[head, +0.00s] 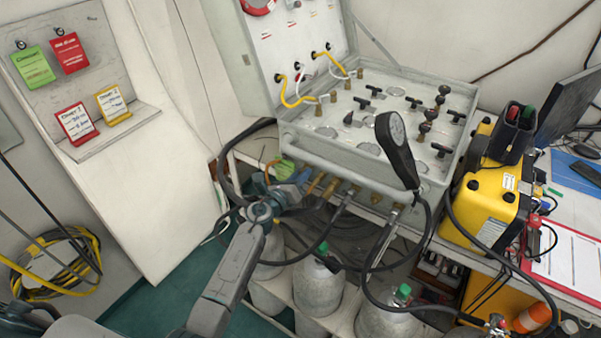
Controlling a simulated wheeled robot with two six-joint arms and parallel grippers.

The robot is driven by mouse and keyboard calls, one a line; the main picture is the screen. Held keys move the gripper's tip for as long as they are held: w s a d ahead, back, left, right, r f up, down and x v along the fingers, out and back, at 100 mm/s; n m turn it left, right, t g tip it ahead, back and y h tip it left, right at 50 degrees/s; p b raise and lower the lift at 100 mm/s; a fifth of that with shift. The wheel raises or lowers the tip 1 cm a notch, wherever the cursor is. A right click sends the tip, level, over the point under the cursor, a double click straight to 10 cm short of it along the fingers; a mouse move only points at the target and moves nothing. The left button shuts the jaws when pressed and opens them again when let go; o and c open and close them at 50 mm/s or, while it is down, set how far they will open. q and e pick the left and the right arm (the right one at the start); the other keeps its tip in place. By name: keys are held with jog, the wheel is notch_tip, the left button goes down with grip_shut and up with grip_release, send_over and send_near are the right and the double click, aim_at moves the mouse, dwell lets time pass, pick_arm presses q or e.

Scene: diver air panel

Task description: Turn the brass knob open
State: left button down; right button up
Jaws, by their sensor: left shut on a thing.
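The air panel (350,150) is an open grey case on a bench, with black-handled valves and gauges on its top face. Several brass fittings (331,189) stick out along its front lower edge. My left gripper (303,184) is at the left end of this row, shut on what looks like the brass knob (314,183). The fingers hide part of it, so its turn position cannot be told. My right gripper is not in view.
A black handheld gauge (398,150) stands up in front of the panel. Black hoses loop below, over grey cylinders (318,285). A yellow case (490,205) stands to the right. Coloured tags (75,123) are on the left board.

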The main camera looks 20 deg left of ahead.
pick_arm(q)
jog(key=shift+n+p, duration=2.9)
jog(key=shift+n, duration=3.5)
jog(key=c, duration=1.5)
grip_release()
jog(key=v, duration=1)
jog(key=shift+s+b, duration=0.3)
jog(key=shift+s, duration=0.1)
